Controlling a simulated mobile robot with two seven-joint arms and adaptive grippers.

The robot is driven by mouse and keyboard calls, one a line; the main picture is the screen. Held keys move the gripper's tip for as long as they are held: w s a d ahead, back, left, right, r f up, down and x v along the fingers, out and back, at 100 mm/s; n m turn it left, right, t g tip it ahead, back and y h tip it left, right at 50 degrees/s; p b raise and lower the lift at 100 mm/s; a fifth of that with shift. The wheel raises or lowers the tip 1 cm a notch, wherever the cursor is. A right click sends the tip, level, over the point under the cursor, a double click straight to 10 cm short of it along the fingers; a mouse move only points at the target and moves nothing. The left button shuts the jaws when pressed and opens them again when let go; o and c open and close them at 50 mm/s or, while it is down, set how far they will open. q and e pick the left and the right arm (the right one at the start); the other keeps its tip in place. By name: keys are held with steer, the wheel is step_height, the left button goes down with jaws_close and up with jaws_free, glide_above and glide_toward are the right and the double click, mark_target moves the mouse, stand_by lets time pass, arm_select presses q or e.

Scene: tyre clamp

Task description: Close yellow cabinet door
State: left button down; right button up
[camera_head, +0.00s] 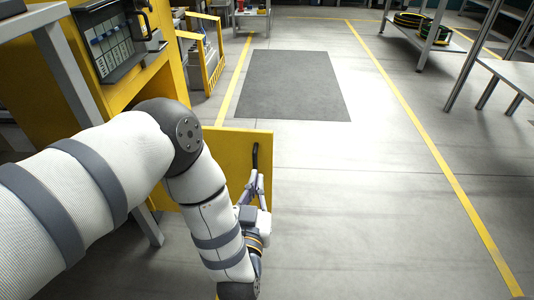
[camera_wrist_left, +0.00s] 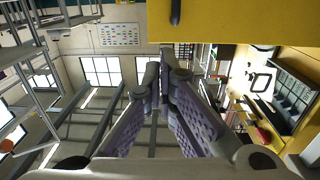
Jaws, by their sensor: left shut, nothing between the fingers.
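The yellow cabinet door (camera_head: 235,145) stands open, sticking out to the right of the yellow cabinet (camera_head: 160,88) in the head view. A black upright handle (camera_head: 255,158) sits near the door's free edge. My left gripper (camera_head: 257,180) is shut and empty, just below the handle in the picture; I cannot tell if it touches the door. In the left wrist view, the gripper (camera_wrist_left: 164,62) has its fingers together, with the yellow door (camera_wrist_left: 235,20) above and part of the handle (camera_wrist_left: 175,12) at the top edge. My left arm hides the door's lower left. My right gripper is not in view.
A dark floor mat (camera_head: 292,84) lies beyond. Metal tables and shelves (camera_head: 500,72) stand at the far right. The floor right of the door is clear.

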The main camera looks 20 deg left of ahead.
mark_target(265, 136)
arm_select(q)
steer(key=b+x, duration=0.3)
steer(key=x, duration=1)
steer(key=shift+w+r+b, duration=0.2)
steer(key=shift+b, duration=0.2)
steer(key=shift+w+r, duration=0.1)
steer(key=shift+w, duration=0.15)
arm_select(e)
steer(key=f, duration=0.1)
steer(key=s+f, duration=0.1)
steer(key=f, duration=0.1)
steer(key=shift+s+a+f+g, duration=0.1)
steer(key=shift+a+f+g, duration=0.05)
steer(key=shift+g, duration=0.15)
